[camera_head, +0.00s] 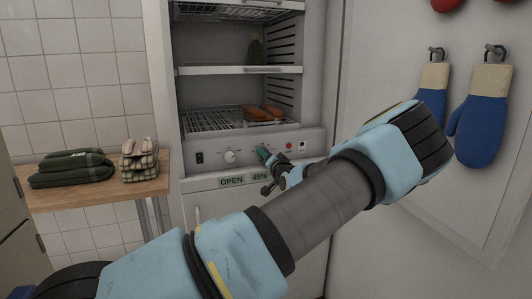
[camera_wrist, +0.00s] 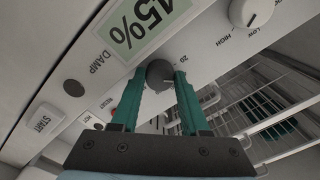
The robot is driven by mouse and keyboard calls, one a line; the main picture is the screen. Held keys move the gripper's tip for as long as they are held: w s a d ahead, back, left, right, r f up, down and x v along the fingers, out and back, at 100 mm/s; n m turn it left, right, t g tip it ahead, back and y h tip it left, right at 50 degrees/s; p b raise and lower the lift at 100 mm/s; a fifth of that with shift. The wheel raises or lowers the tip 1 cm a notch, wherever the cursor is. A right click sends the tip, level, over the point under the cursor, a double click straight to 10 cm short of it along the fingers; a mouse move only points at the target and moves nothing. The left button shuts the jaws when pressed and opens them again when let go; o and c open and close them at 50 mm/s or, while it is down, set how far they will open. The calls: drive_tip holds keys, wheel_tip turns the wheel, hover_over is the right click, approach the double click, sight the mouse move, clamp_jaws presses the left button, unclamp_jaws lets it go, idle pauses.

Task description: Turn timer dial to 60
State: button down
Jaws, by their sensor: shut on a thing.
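The timer dial (camera_wrist: 160,74) is a small dark grey round knob on the pale control panel (camera_wrist: 215,55). In the wrist view it sits between the two teal fingers of my gripper (camera_wrist: 157,80), which is shut on it. A printed 20 shows beside the dial; other scale marks are hidden or unreadable, so I cannot tell the dial's setting. In the head view my gripper (camera_head: 266,157) is at the panel below the cabinet opening, and its fingers and wrist hide the dial.
A white knob (camera_head: 231,156) marked HIGH and LOW is on one side of the dial. A wooden table (camera_head: 100,190) with folded cloths stands left; blue mitts (camera_head: 480,130) hang right.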

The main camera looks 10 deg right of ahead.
drive_tip(key=m+p, duration=0.1)
drive_tip(key=m, duration=0.3)
drive_tip(key=shift+m, duration=2.4)
drive_tip(key=shift+c, duration=2)
unclamp_jaws()
